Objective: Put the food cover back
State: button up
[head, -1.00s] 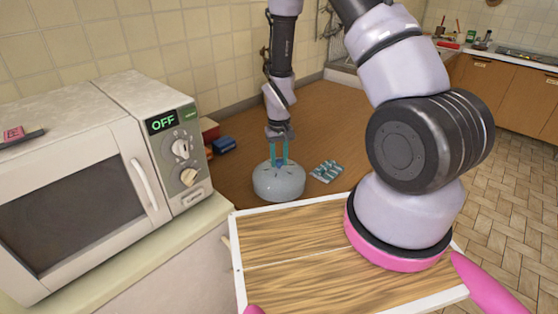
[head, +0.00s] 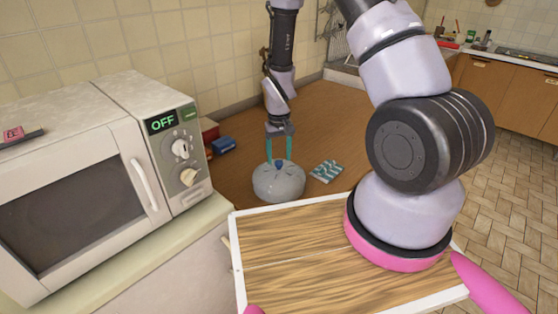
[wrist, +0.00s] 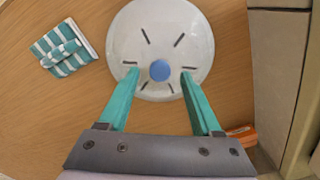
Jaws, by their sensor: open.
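The food cover is a pale grey-white dome (head: 278,183) with dark slots and a blue knob (head: 280,163). It sits on the brown wooden counter, right of the microwave. In the wrist view the cover (wrist: 165,30) is at top centre, with its blue knob (wrist: 160,70) between my fingers. My gripper (head: 279,156) has teal fingers, is open and empty, and points down over the cover. The fingers appear just above the dome, one on each side of the knob. What lies under the cover is hidden.
A teal-and-white striped folded cloth (head: 326,171) lies right of the cover. A microwave (head: 85,170) reading OFF stands at left. A blue box (head: 223,145) and a red box (head: 209,130) are behind its right side. The wooden counter (head: 325,120) is clear behind the cover.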

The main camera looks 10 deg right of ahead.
jog(key=s+d+r+m+t+y, duration=0.1)
jog(key=s+d+r+t, duration=0.1)
jog(key=r, duration=1.4)
jog(key=s+d+r+m+t, duration=0.1)
jog(key=s+d+r+m, duration=0.15)
jog(key=r, duration=1.35)
jog(key=s+d+r+m+t+y, duration=0.1)
jog(key=s+d+r+t, duration=0.1)
jog(key=s+r, duration=1)
jog(key=shift+s+d+t, duration=0.15)
jog(key=shift+s+t, duration=0.55)
jog(key=shift+t, duration=0.2)
jog(key=shift+o, duration=0.4)
jog(key=shift+s+r+m, duration=0.25)
jog(key=shift+s, duration=0.2)
